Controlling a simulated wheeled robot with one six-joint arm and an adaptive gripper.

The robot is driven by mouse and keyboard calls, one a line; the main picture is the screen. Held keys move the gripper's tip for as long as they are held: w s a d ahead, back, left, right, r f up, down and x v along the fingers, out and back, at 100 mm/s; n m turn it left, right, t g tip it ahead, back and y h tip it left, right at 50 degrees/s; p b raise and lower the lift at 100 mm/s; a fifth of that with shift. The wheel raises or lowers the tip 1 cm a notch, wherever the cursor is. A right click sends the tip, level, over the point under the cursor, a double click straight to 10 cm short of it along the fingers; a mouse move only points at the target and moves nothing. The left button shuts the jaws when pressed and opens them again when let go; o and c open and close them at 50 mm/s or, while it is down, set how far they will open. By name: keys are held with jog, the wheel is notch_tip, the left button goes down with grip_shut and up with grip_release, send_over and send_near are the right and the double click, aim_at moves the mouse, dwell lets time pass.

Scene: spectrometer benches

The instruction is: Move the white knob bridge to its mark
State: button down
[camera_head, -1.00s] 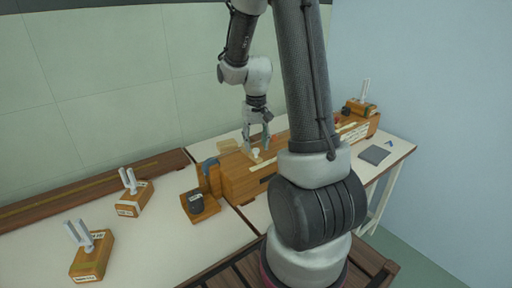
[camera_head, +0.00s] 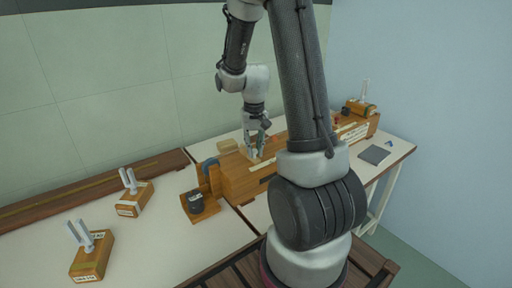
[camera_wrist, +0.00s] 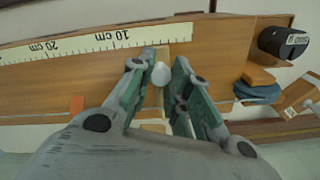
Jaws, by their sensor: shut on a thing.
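The white knob bridge (camera_wrist: 161,74) is a round white knob on a pale strip lying across the wooden scale bench (camera_wrist: 40,85). My gripper (camera_wrist: 164,66) is shut on the knob in the wrist view, a green-padded finger on either side. In the head view my gripper (camera_head: 256,154) points down onto the bench (camera_head: 236,181), and its fingers mostly hide the knob. The strip sits beside the white centimetre scale (camera_wrist: 75,44), near its 10 cm label. An orange patch (camera_wrist: 77,104) shows on the bench to the left of the knob; I cannot tell whether it is the mark.
A dark cylinder on a wooden base (camera_head: 196,203) and a blue curved piece (camera_head: 210,167) stand at the bench's left end. Two pronged wooden blocks (camera_head: 92,256) (camera_head: 134,198) stand on the left table. A dark pad (camera_head: 375,155) lies at the right.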

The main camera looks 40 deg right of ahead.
aim_at(243, 166)
jog(key=a, duration=0.4)
jog(key=shift+a+f, duration=0.1)
jog(key=shift+a, duration=0.25)
jog(key=shift+s, duration=0.1)
jog(key=c, duration=1.3)
grip_release()
jog(key=shift+a, duration=0.15)
notch_tip(243, 166, up, 12)
